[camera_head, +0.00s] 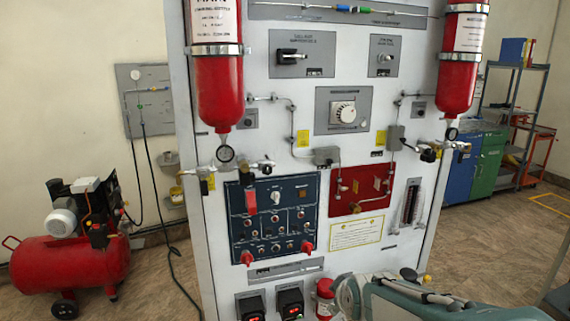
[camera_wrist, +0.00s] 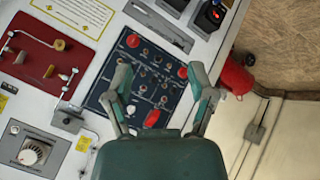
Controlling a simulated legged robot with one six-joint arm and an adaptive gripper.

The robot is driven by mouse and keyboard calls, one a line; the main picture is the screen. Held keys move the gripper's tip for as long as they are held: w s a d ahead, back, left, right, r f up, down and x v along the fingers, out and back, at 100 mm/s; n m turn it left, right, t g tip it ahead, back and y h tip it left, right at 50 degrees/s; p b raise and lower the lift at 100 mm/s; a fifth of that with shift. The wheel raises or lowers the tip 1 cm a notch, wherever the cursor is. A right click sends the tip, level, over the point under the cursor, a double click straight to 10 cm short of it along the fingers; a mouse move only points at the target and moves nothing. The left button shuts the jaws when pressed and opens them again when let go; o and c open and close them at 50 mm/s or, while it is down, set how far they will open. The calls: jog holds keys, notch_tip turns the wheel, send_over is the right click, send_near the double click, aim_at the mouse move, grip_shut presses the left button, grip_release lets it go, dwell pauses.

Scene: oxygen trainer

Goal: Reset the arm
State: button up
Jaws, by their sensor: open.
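My gripper (camera_wrist: 160,100) is open and empty in the wrist view, its two fingers spread in front of the panel. Between and beyond the fingers lies the dark blue control panel (camera_wrist: 143,60) with red knobs and small switches. In the head view my arm lies low at the bottom right, and its fingers cannot be made out there. The blue panel (camera_head: 272,240) shows at the lower middle of the white trainer cabinet (camera_head: 270,130), with a red switch cover and red knobs. A dark red panel (camera_head: 360,190) sits to its right.
Two red cylinders (camera_head: 217,85) (camera_head: 459,65) flank the cabinet front, with gauges and valves below. A red compressor (camera_head: 70,255) stands at left on the floor. Blue and green cabinets (camera_head: 475,165) and a shelf stand at right. The brown floor at right is partly free.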

jog(key=s+d+r+m+g, duration=0.1)
jog(key=s+m, duration=0.3)
jog(key=s, duration=0.7)
jog(key=s+d+r+m+g, duration=0.2)
jog(key=s+m, duration=0.3)
jog(key=s, duration=0.6)
jog(key=shift+d+r+m+h, duration=0.25)
jog(key=shift+r+m+h, duration=0.05)
jog(key=shift+r, duration=0.45)
